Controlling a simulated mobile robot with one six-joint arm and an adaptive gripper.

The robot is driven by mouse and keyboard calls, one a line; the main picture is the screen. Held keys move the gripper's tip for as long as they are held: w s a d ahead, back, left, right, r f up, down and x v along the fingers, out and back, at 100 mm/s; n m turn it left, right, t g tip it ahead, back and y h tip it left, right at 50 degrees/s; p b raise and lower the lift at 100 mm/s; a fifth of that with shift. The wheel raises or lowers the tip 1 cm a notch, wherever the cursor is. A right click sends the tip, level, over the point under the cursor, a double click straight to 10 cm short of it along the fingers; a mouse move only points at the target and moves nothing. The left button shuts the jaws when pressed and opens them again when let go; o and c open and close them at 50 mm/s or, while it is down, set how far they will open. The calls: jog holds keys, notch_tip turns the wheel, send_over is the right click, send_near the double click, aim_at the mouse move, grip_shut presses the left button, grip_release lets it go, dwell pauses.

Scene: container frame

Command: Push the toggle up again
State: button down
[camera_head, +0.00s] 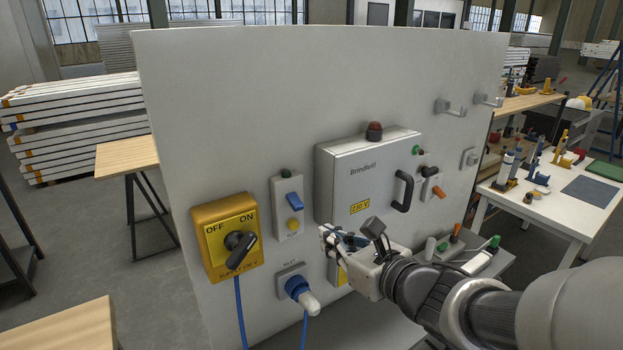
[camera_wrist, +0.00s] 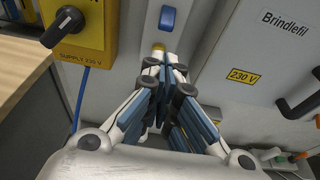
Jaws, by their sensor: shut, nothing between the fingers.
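A blue toggle (camera_head: 294,201) sits on a narrow grey switch box (camera_head: 280,185) on the upright panel, above a yellow button (camera_head: 293,224). The blue toggle also shows at the top of the wrist view (camera_wrist: 168,18), with the yellow button (camera_wrist: 158,46) below it. My gripper (camera_head: 324,233) is to the lower right of the switch box in the head view. In the wrist view my gripper (camera_wrist: 172,58) is shut and empty, its tips pointing towards the box below the toggle. The fingers hide the lower part of the box; I cannot tell whether they touch it.
A yellow supply box (camera_head: 225,235) with a black rotary knob is left of the switch box. The grey Brindlefil cabinet (camera_head: 352,160), with a black handle (camera_head: 402,190), sticks out to the right. A blue plug (camera_head: 298,288) with a cable is below. An orange lever (camera_head: 439,193) is farther right.

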aim_at(295, 202)
jog(key=b+x, duration=0.1)
jog(key=x, duration=0.9)
jog(key=shift+r, duration=0.15)
